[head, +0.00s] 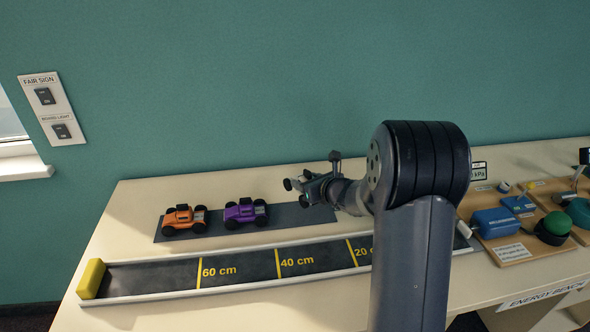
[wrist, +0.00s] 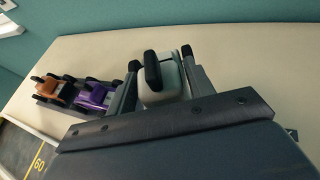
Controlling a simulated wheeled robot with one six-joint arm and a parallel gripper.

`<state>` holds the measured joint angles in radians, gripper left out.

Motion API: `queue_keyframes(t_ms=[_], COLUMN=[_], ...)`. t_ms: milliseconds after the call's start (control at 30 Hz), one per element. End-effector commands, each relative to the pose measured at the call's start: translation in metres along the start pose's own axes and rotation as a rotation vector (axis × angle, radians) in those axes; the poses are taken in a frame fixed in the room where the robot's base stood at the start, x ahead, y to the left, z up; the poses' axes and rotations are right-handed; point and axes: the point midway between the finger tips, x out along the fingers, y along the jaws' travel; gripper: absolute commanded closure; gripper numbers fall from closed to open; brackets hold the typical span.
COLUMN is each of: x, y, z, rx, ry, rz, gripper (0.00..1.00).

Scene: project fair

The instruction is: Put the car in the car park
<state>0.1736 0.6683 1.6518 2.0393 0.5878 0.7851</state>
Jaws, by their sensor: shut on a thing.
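My gripper (head: 314,182) is above the right part of the dark grey strip, which looks like the car park (head: 291,216). In the wrist view my gripper (wrist: 160,70) is shut on a pale, whitish car (wrist: 171,87) with black parts, held between the two fingers. Most of this car is hidden in the head view. An orange car (head: 184,219) and a purple car (head: 245,212) stand side by side on the left part of the strip. They also show at the left of the wrist view, the orange car (wrist: 57,90) beyond the purple car (wrist: 93,97).
A long track (head: 240,270) with distance marks and a yellow end block (head: 91,279) runs along the front of the table (head: 130,225). At right stand boards with a blue box (head: 494,222) and a green dome (head: 578,211). The strip right of the purple car looks bare.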

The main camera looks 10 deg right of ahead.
Motion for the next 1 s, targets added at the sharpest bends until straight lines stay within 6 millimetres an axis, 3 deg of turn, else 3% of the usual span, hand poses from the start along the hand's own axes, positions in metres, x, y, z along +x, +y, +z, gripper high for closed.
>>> queue_keyframes(t_ms=[267,733,1000], x=[0.003,0.022,0.026], y=[0.0,0.0,0.0], z=[-0.008,-0.053,-0.063], rx=[0.0,0.0,0.001], ry=[0.0,0.0,-0.001], rz=[0.0,0.0,0.0], gripper=[0.79,0.79,0.79])
